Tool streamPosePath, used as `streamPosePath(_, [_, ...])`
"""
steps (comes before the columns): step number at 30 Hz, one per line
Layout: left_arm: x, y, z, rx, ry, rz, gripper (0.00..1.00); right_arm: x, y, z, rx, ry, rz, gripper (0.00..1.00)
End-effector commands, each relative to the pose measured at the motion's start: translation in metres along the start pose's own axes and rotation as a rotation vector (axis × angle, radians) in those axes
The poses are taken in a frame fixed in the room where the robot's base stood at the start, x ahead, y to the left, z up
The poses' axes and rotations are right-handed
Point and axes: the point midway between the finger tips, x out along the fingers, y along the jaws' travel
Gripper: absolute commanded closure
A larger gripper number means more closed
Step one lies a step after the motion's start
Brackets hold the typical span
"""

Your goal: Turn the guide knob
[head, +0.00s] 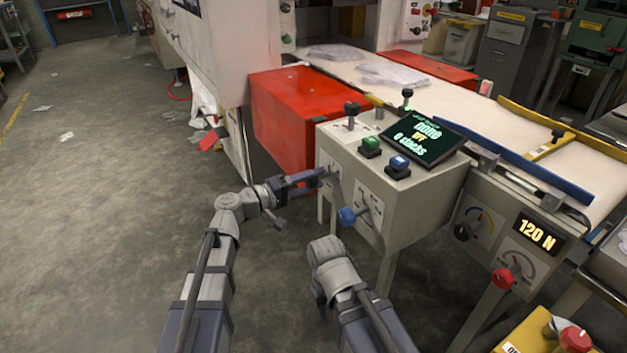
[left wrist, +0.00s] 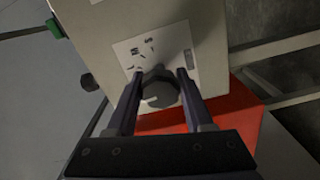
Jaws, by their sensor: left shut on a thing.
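A dark round knob (left wrist: 160,90) sits on a pale label plate (left wrist: 150,50) on the side of the grey control box. In the left wrist view it lies between the two fingers of my left gripper (left wrist: 157,80), which is shut on it. In the head view my left gripper (head: 318,178) reaches the left panel of the control box (head: 425,195) and hides most of this knob. The label's print is too small to read, so I cannot confirm it is the guide knob. My right arm is low in the middle of the head view; its gripper fingers do not show.
The box top carries a green button (head: 370,146), a blue button (head: 398,165) and a screen (head: 424,140). The floor at left is mostly clear.

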Motion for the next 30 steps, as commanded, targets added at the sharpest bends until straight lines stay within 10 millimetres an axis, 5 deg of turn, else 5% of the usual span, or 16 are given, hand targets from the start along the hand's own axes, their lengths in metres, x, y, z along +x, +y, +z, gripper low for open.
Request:
streamPosePath(15, [-0.0005,-0.0016,0.0011,0.37,-0.002,-0.002,1.0,0.0011,-0.0001,-0.0001,0.0,0.0,0.0,0.5])
streamPosePath(30, [-0.0006,-0.0019,0.0013,0.469,-0.003,-0.002,1.0,0.0013,-0.0001,-0.0001,0.0,0.0,0.0,0.5])
